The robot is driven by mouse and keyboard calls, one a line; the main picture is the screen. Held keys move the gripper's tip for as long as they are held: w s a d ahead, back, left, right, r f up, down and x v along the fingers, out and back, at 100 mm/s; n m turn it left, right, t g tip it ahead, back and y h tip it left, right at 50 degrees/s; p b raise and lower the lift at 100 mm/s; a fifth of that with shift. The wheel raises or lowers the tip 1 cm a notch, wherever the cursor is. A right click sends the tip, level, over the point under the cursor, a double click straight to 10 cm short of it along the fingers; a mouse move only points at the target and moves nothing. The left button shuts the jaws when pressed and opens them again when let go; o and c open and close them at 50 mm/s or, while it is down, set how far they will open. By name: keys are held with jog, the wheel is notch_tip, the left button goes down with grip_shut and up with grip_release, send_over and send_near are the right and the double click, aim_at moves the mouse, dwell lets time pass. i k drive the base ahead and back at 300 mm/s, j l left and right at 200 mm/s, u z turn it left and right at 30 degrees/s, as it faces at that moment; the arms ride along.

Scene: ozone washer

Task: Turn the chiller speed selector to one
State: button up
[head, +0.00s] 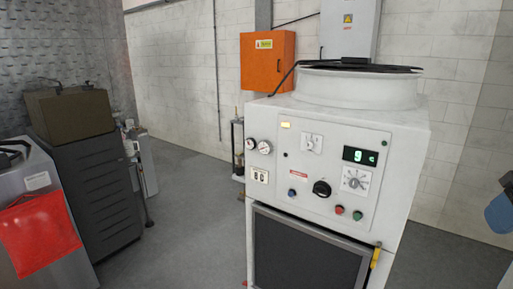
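The chiller (410,175) is a white cabinet with a sloped control panel facing me. The panel carries a square white plate with a grey dial (355,181) and marks around it, below the green display (360,156). A black rotary knob (321,188) sits to its left. A smaller grey selector (311,143) on a white plate is higher up. The lettering is too small to read, so I cannot tell which one is the speed selector or its setting. My gripper is not in view, and nothing touches the panel.
Red (339,210) and green (357,215) buttons sit below the dial, and a blue one (291,192) lies left. Two gauges (258,146) are at the panel's left. A dark cabinet (85,180) stands left. Grey floor (185,220) is open between them.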

aim_at(309, 145)
jog(key=u, duration=0.25)
jog(key=i+l+u, duration=0.35)
jog(key=i+l, duration=0.2)
jog(key=l, duration=0.2)
jog(key=i+l+u, duration=0.2)
jog(key=l, duration=0.25)
